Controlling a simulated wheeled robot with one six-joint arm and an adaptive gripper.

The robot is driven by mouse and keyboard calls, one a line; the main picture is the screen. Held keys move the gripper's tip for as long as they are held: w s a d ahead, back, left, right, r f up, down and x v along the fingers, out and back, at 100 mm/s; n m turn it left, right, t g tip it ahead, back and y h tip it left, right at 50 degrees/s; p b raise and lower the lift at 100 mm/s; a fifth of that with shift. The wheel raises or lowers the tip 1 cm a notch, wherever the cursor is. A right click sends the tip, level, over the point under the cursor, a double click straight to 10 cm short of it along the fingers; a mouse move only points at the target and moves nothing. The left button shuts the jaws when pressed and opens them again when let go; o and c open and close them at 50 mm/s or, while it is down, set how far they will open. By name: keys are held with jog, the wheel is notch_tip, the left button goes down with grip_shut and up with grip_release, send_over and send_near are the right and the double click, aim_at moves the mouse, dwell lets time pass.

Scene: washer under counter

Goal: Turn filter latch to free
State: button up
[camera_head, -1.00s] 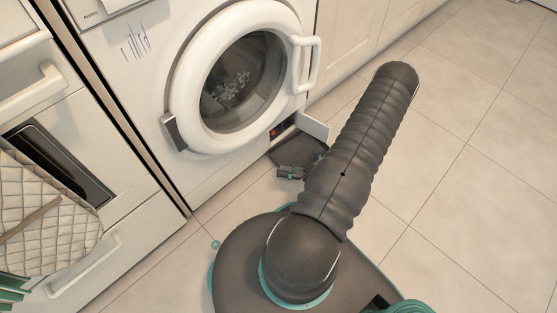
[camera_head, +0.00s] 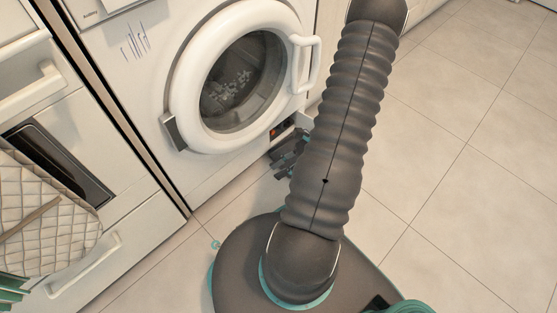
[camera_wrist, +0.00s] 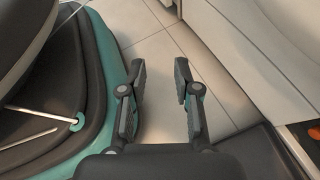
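The washer (camera_head: 178,95) has a small open filter bay at its lower right. A small red-orange part (camera_head: 274,133), seemingly the filter latch, shows there; its turn position is too small to tell. In the wrist view an orange part (camera_wrist: 314,128) is cut by the right edge, beside a white panel edge. My gripper (camera_wrist: 160,80) is open, with nothing between its fingers and bare floor beyond them. In the head view my gripper (camera_head: 288,158) is low in front of the bay, partly hidden by my arm, apart from the orange part.
A dark flat tray (camera_wrist: 255,150) lies on the floor by the bay, mostly hidden in the head view. A quilted cloth (camera_head: 45,220) hangs at left. Tiled floor at right (camera_head: 470,190) is clear.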

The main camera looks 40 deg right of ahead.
notch_tip(320, 180, up, 6)
jog(key=a+n+g+h, duration=0.1)
jog(key=n+g+h, duration=0.1)
jog(key=n, duration=0.4)
jog(key=shift+s+g, duration=0.35)
jog(key=shift+g, duration=0.55)
jog(key=shift+a+r, duration=0.1)
